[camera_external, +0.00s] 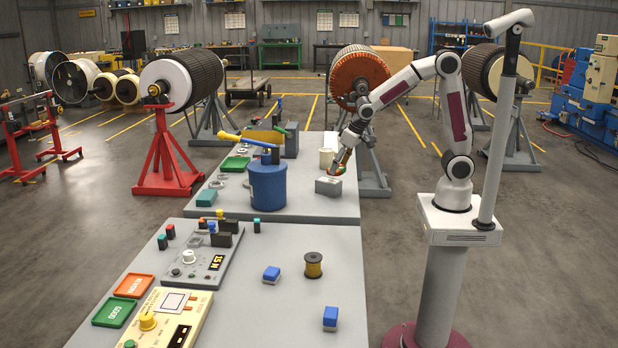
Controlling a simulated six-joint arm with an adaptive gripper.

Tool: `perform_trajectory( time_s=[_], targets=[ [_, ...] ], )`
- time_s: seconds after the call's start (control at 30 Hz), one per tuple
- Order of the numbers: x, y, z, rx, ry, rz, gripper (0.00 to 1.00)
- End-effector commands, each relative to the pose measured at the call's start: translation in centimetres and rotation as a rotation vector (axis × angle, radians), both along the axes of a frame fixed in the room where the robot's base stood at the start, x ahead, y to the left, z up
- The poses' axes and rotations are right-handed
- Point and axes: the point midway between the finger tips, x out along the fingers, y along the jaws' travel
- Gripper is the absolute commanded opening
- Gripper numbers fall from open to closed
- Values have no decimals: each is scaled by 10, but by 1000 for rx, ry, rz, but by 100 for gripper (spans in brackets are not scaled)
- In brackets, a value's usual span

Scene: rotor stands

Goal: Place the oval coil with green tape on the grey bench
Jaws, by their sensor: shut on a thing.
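My gripper (341,162) is over the right side of the far grey bench. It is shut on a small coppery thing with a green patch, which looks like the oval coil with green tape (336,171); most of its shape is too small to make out. The coil is just above or against a light grey block (328,187); I cannot tell whether they touch. The far grey bench (308,209) and a near grey bench (300,239) stand end to end, and both have grey tops.
A blue pot (268,187) with a yellow-handled lever stands left of my gripper.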

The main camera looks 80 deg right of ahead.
Motion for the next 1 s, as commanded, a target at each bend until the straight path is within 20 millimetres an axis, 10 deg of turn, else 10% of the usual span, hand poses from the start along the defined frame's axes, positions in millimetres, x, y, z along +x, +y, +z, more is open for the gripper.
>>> perform_trajectory(
  time_s=[0.43,1.0],
  targets=[
    [26,54,18,0,-2,115,30],
    [26,60,18,-3,-2,134,30]
  ],
)
